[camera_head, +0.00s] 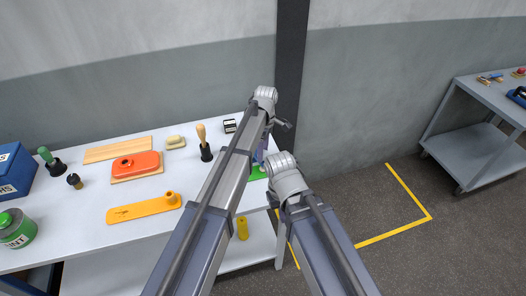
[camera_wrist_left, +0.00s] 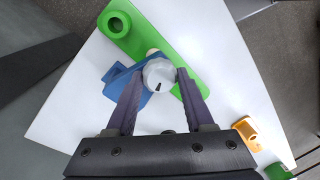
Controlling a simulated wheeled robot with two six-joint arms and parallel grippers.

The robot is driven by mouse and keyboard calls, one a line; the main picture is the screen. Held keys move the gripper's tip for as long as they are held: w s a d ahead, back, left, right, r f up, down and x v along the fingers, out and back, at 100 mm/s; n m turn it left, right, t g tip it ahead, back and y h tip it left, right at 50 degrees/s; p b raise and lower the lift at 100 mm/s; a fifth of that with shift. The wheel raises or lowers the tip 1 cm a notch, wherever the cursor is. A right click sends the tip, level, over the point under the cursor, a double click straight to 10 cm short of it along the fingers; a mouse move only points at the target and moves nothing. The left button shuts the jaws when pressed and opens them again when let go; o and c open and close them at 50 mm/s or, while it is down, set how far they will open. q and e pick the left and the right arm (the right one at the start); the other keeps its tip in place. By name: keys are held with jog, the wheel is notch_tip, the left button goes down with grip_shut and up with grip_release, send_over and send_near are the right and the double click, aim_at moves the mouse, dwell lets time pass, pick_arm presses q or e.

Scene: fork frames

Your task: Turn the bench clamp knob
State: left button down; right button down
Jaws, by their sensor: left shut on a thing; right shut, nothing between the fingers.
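The bench clamp's round grey knob (camera_wrist_left: 160,72), with a dark mark on its face, is between the fingers of my left gripper (camera_wrist_left: 159,76) in the left wrist view. The gripper is shut on it. The blue clamp body (camera_wrist_left: 120,82) shows to the left of the knob, partly behind a finger. A green bar (camera_wrist_left: 150,42) with a round boss at one end lies at the clamp. In the head view my arms mostly hide the clamp, and only a bit of the green bar (camera_head: 257,173) shows. My right gripper is hidden behind its own arm.
A grey cart (camera_head: 478,150) stands far right. Floor between is clear.

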pick_arm(q)
jog(key=shift+c, duration=1.4)
grip_release()
jog(key=shift+r, duration=0.15)
jog(key=r+p, duration=0.5)
jog(key=w+r+p, duration=0.1)
jog(key=r+p, duration=0.1)
jog(key=shift+d+r+p, duration=0.15)
jog(key=shift+r+p, duration=0.05)
jog(key=shift+p, duration=0.2)
